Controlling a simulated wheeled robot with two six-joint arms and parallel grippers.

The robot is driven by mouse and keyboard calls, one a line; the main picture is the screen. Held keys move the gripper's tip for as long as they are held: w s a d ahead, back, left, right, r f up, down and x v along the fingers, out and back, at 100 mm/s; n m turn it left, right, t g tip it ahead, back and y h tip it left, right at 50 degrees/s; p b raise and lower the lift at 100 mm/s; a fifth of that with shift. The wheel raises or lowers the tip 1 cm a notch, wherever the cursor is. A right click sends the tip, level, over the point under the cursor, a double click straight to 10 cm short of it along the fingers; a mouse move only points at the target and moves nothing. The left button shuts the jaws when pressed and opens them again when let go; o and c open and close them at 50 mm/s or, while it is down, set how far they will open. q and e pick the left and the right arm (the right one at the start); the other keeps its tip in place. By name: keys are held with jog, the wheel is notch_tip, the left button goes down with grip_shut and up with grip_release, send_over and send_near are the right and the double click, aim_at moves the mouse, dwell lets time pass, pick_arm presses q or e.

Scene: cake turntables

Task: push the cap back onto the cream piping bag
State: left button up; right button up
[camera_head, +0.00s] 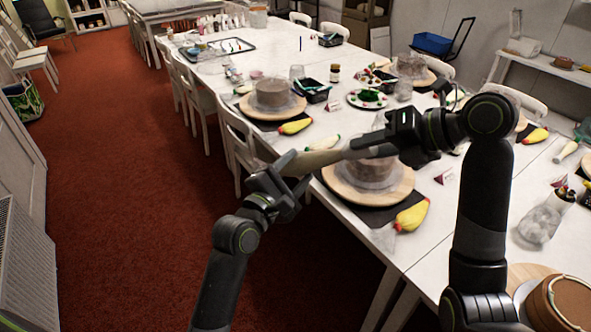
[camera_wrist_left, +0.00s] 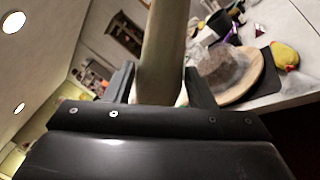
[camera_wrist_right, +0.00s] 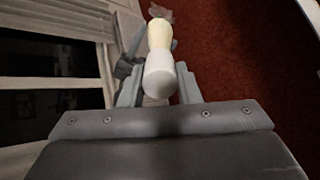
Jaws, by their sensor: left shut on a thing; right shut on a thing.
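The cream piping bag (camera_head: 312,160) is held in the air in front of the table, lying roughly level. My left gripper (camera_head: 283,181) is shut on its left part; in the left wrist view the pale bag (camera_wrist_left: 163,55) runs between the fingers. My right gripper (camera_head: 368,145) is shut on the white cap (camera_wrist_right: 159,76) at the bag's right end. In the right wrist view the cap and the cream bag (camera_wrist_right: 160,35) are in line and appear to touch. I cannot tell how far the cap is on. A clear crumpled end (camera_wrist_right: 160,13) shows beyond the bag.
A cake on a wooden turntable (camera_head: 341,186) stands just behind my right gripper. A yellow piping bag (camera_head: 412,215) lies near the edge of the white table (camera_head: 345,243). Chairs (camera_head: 203,100) line its left side. The red floor (camera_head: 120,180) at left is clear.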

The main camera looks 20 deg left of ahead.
jog(key=o, duration=1)
jog(key=v, duration=1.2)
jog(key=shift+r, duration=0.1)
